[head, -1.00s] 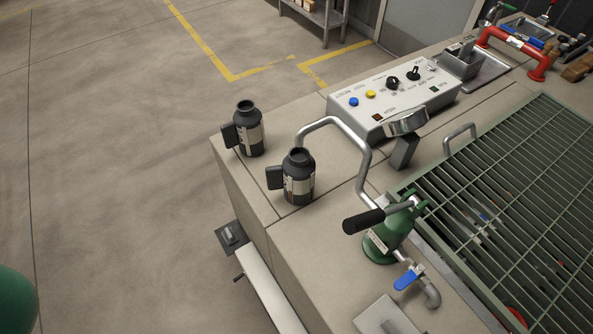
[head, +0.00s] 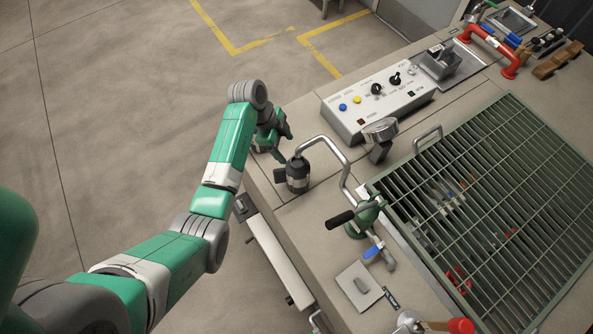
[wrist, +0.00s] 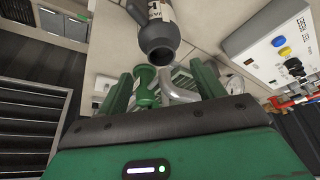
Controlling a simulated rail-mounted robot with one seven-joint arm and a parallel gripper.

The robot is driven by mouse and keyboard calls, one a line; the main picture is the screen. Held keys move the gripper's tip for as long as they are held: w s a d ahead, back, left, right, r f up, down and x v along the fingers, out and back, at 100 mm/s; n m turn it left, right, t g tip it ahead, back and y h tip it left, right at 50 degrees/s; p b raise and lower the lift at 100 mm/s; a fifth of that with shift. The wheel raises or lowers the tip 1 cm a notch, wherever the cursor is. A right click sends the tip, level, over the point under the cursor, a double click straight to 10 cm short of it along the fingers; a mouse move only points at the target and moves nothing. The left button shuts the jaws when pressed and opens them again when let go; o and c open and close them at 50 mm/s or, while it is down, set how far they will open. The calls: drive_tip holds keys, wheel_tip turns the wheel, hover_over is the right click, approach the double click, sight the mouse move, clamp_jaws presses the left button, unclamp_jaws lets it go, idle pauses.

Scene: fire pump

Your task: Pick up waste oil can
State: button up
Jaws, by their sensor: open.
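A dark grey can (head: 298,176) with a pale label band and a side handle stands upright near the counter's left edge in the head view. A second, similar can stood farther back; my arm and gripper now hide most or all of that spot. My gripper (head: 270,132) is over that back area. In the wrist view my gripper (wrist: 164,75) is open, with its green fingers apart and nothing between them. One dark can (wrist: 158,38) shows just past the fingers, its round mouth facing the camera. I cannot tell which can it is, and the labels are unreadable.
A bent silver pipe (head: 335,144) and the green hand pump (head: 366,212) stand close right of the near can. The control box (head: 378,102) is behind. A green grating (head: 480,190) covers the right side. Open floor (head: 110,110) lies left.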

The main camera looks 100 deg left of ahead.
sight(295, 160)
drive_tip(key=x, duration=0.7)
drive_tip(key=shift+w+f, duration=0.1)
drive_tip(key=shift+f, duration=0.2)
clamp_jaws()
drive_tip(key=shift+r, duration=0.1)
